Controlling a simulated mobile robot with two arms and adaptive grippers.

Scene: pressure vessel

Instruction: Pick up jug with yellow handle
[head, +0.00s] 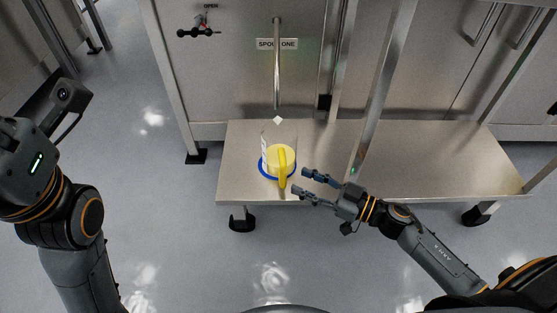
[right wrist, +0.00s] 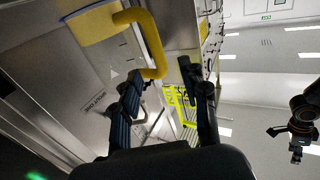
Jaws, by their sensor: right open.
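The jug (head: 266,147) is clear, with a yellow handle (head: 282,167) facing me and a blue ring at its base. It stands upright on the metal bench, near its front left part. My right gripper (head: 302,181) is open and empty just right of the handle, fingers pointing toward it.
The metal bench (head: 430,165) is clear to the right of the jug. A thin metal post (head: 382,85) rises from the bench behind my right gripper. A vertical metal pipe (head: 277,65) hangs above the jug, in front of steel cabinets. The floor (head: 170,230) is free in front.

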